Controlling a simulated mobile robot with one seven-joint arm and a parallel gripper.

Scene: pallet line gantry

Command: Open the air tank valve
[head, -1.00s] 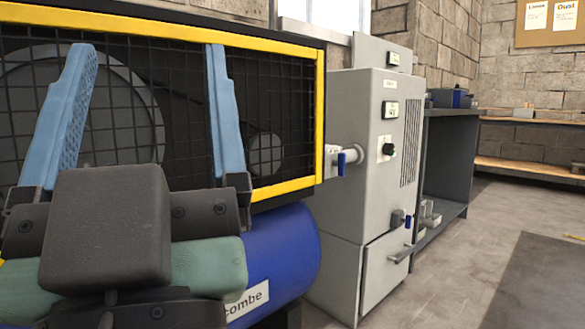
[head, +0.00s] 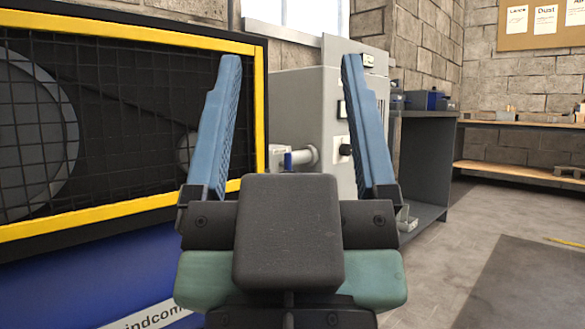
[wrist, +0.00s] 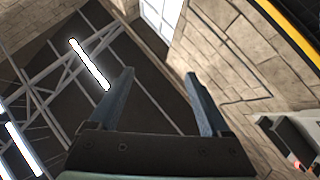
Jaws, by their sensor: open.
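A blue valve lever (head: 287,161) sits on a pale pipe (head: 306,155) between the caged machine and the grey cabinet. It shows small, in the gap between my fingers in the head view. The blue tank (head: 75,285) lies under the cage at the lower left, partly hidden by my gripper. My gripper (head: 291,60) is open and empty, its blue fingers pointing up in front of the pipe and cabinet. In the wrist view my open gripper (wrist: 159,75) faces the ceiling and upper walls; the valve is not seen there.
The yellow-framed mesh guard (head: 130,208) fills the left side. The grey cabinet (head: 318,100) stands behind my fingers, partly hidden. A dark shelf unit (head: 428,165) and a wooden bench (head: 520,170) are farther right.

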